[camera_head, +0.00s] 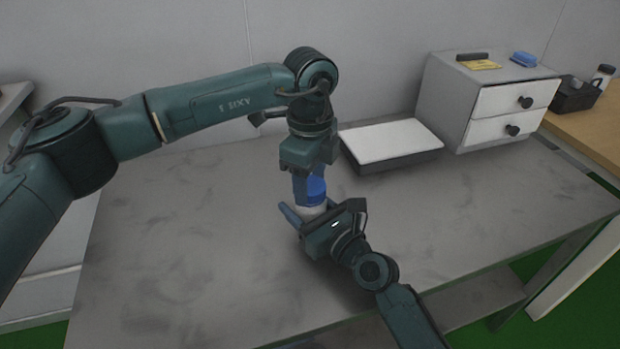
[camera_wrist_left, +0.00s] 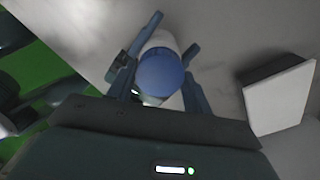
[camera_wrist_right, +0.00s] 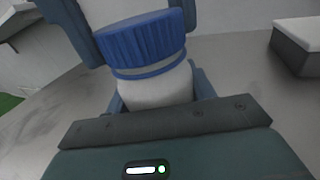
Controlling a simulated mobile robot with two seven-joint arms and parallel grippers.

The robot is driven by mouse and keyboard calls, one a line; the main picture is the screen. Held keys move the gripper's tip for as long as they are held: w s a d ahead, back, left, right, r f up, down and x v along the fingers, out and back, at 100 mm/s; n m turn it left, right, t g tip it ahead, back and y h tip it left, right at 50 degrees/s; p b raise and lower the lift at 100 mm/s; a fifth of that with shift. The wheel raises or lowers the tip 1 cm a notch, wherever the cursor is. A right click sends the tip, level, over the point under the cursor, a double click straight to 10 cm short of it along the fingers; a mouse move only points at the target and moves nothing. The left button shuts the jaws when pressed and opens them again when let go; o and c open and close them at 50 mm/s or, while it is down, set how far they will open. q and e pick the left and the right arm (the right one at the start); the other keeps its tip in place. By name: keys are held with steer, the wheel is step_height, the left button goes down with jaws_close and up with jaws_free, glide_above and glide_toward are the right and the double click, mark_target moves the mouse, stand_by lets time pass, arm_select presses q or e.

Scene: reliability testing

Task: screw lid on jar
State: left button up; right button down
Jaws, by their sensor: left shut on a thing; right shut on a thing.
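The blue ribbed lid (camera_head: 317,188) is above the white jar (camera_head: 311,212). My left gripper (camera_head: 308,182) comes down from above and is shut on the lid. In the left wrist view the lid's round top (camera_wrist_left: 163,73) sits between its fingers, with the jar behind. My right gripper (camera_head: 318,211) is shut around the upright jar just above the table. In the right wrist view a narrow pale gap shows between the lid (camera_wrist_right: 145,40) and a blue ring on the jar's neck (camera_wrist_right: 152,69). The jar's lower part is hidden by my right gripper.
A low box with a white top (camera_head: 390,141) lies behind and right of the jar on the grey table (camera_head: 180,240). A two-drawer cabinet (camera_head: 455,100) stands at the back right. The table's left part is clear.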

arm_select(q)
steer(key=m, duration=0.4)
steer(key=shift+m, duration=0.4)
steer(key=m, duration=1.4)
steer(key=shift+m, duration=0.4)
steer(key=m, duration=0.6)
steer(key=shift+f, duration=0.1)
steer(key=m, duration=0.4)
steer(key=shift+m, duration=0.4)
steer(key=m, duration=1)
steer(key=o, duration=1.2)
